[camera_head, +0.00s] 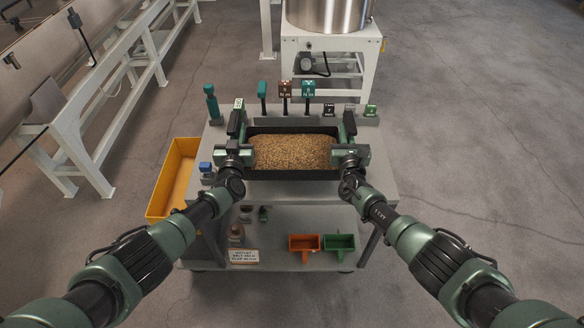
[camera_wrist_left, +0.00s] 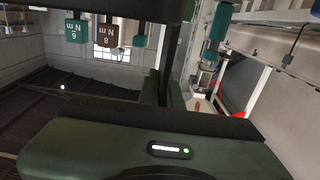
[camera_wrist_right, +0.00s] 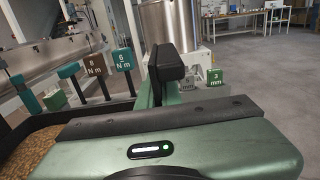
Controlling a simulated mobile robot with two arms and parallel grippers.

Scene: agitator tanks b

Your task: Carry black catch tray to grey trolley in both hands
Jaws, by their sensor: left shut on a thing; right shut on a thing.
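The black catch tray (camera_head: 290,174) is filled with brown grain-like material. In the head view it is over the top of the grey trolley (camera_head: 372,186); I cannot tell whether it rests on the top or hangs just above it. My left gripper (camera_head: 237,135) is shut on the tray's left end. My right gripper (camera_head: 349,135) is shut on its right end. The tray looks level. In the right wrist view, the tray's grain (camera_wrist_right: 30,152) shows at the lower left. The gripped ends are mostly hidden by the jaws.
Torque tools with teal and brown tags (camera_head: 285,88) stand along the trolley's back edge. A yellow bin (camera_head: 178,172) hangs on the left side. Orange (camera_head: 304,243) and green (camera_head: 339,242) scoops lie on the lower shelf. A steel tank (camera_head: 328,14) stands behind.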

